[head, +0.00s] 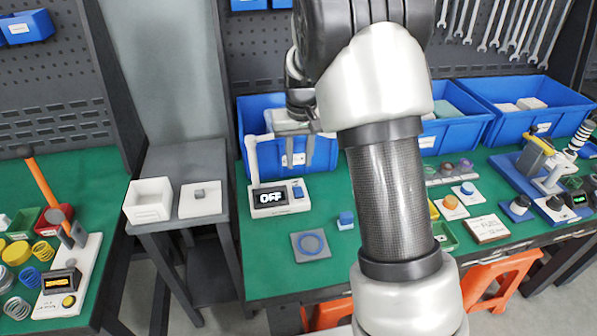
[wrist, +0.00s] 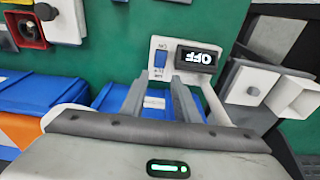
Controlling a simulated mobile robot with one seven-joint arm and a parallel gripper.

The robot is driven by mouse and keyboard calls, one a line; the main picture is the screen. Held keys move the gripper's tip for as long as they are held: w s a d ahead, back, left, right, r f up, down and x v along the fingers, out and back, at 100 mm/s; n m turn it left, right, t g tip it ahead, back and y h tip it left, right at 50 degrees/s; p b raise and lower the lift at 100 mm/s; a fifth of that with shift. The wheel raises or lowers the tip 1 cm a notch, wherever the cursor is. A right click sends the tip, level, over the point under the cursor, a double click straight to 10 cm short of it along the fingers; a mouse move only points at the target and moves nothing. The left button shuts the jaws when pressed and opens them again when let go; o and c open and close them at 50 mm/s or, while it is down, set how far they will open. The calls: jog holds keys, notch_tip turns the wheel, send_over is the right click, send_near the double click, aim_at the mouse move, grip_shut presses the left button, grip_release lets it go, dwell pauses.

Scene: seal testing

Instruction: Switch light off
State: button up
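A white device (head: 282,208) stands on the green table in the head view, with a dark display (head: 270,197) reading OFF and a blue switch (head: 298,191) to its right. A white post (head: 252,158) rises at its left. My gripper (head: 294,160) is above and behind the device, apart from it as far as I can tell. In the wrist view the display (wrist: 197,58) appears upside down, with the blue switch (wrist: 161,56) beside it. My gripper (wrist: 158,82) shows two separated fingers pointing towards the switch, with nothing between them. Whether the switch is pressed is unclear.
Blue bins (head: 322,160) stand behind the device. A blue-ringed grey plate (head: 311,244) and a small blue block (head: 345,220) lie in front. A white open box (head: 149,201) sits on a grey stand to the left.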

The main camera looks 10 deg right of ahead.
notch_tip(320, 180, up, 7)
jog(key=shift+s, duration=0.45)
jog(key=shift+f, duration=0.1)
jog(key=s+r+t+p, duration=0.2)
jog(key=s+r+p, duration=0.4)
jog(key=s+r, duration=0.95)
jog(key=s+r+t+p, duration=0.1)
jog(key=s+r+p, duration=0.1)
jog(key=s, duration=0.5)
jog(key=s+r+t+p, duration=0.1)
jog(key=s+r+p, duration=0.2)
jog(key=s, duration=0.4)
jog(key=shift+r, duration=0.4)
